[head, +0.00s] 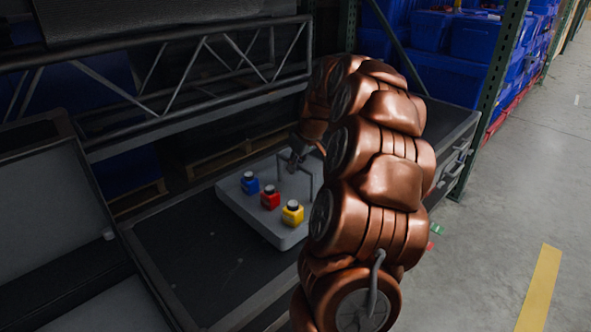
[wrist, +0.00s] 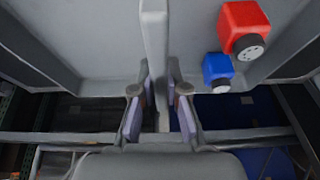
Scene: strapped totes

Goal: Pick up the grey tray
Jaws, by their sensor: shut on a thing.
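The grey tray (head: 255,218) is in the middle of the head view, over the dark shelf surface. Whether it touches the shelf or hangs just above it I cannot tell. It carries a blue bottle (head: 250,183), a red bottle (head: 270,197) and a yellow bottle (head: 292,213), all upright. A grey handle (head: 312,186) rises from it. My gripper (head: 297,162) is shut on this handle, and my arm hides the tray's right part. In the wrist view the handle bar (wrist: 154,45) runs between the fingers of my gripper (wrist: 158,92), with the red and blue bottles to the right.
A metal truss rail (head: 185,110) runs behind the tray. A dark open case (head: 60,215) stands at the left. Blue bins (head: 480,38) fill racks at the back right, beside a green post (head: 490,85). The concrete floor (head: 500,190) at the right is mostly clear.

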